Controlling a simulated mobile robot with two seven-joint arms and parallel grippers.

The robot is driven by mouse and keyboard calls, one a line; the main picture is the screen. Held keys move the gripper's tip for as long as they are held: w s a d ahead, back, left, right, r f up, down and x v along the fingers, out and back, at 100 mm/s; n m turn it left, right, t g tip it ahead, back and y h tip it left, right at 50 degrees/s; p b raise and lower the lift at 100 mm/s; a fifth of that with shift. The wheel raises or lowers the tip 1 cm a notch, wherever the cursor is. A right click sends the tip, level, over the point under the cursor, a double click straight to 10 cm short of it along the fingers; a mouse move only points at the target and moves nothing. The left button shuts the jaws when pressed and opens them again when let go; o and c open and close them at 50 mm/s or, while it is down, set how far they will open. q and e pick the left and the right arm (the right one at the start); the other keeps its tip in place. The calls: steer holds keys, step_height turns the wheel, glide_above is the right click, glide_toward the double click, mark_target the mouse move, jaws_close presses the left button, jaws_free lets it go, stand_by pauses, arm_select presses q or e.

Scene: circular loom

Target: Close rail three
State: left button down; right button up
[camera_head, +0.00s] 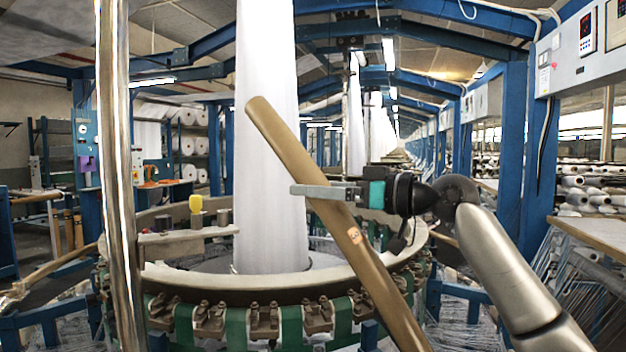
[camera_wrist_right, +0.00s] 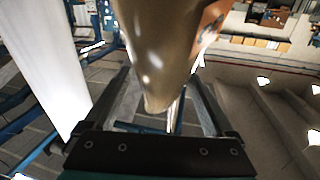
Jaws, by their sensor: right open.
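A brown rail (camera_head: 285,150) slants across the front of the loom, its upper end leaning left in the head view. It carries a small orange label (camera_head: 353,236); I cannot read a number on it. My right gripper (camera_head: 300,190) reaches in from the right, with one finger crossing in front of the rail. In the right wrist view the rail (camera_wrist_right: 155,50) lies between the two open fingers (camera_wrist_right: 160,108). Contact with the fingers cannot be told. My left gripper is not in view.
The round loom ring (camera_head: 230,302) stands below and behind the rail, with white fabric (camera_head: 268,130) rising from its centre. A shiny metal post (camera_head: 118,190) stands at left. Another brownish bar (camera_head: 60,262) runs at far left. A control panel (camera_head: 586,40) hangs upper right.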

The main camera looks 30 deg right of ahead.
steer(key=shift+w+a, duration=0.25)
steer(key=shift+w, duration=0.2)
steer(key=shift+c, duration=0.3)
jaws_close()
stand_by(0.5)
